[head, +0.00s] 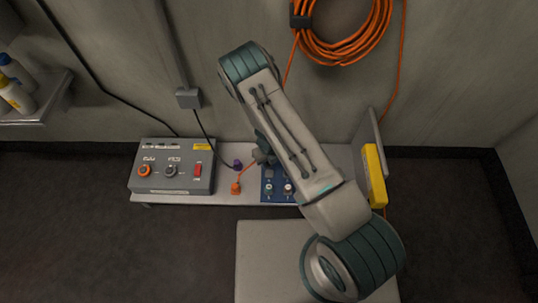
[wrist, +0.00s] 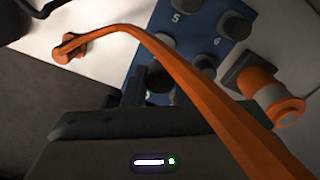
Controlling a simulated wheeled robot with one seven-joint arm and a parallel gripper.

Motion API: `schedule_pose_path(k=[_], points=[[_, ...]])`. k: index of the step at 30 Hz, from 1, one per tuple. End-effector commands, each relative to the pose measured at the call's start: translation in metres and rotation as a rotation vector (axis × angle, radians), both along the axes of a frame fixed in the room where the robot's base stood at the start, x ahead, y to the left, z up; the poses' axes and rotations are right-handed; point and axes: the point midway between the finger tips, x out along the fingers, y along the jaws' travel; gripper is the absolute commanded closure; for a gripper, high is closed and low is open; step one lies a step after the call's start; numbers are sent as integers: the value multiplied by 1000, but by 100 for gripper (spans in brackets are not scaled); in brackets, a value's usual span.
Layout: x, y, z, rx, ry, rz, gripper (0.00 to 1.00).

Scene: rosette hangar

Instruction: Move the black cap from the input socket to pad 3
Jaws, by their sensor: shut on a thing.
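My gripper (wrist: 158,92) is at the bottom middle of the wrist view, its dark fingers reaching toward the blue panel (wrist: 208,22). It is shut on a dark, rounded piece that looks like the black cap (wrist: 160,78); its outline blends with the fingers. Pad 3 and the input socket cannot be made out. In the head view my gripper (head: 264,156) is above the back of the blue panel (head: 279,196), largely hidden behind my arm.
An orange cable (wrist: 190,75) crosses the wrist view in front of the panel, with its plug (wrist: 70,48) at left. An orange cylindrical fitting (wrist: 270,95) is at right. A grey control box (head: 172,168) stands left on the bench, a yellow device (head: 375,175) at right.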

Motion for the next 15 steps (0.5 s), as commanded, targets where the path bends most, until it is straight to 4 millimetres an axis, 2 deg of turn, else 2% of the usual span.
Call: schedule_pose_path(k=[8, 15], points=[[1, -6, -14, 0, 0, -23, 100], [1, -5, -36, 1, 0, -20, 100]])
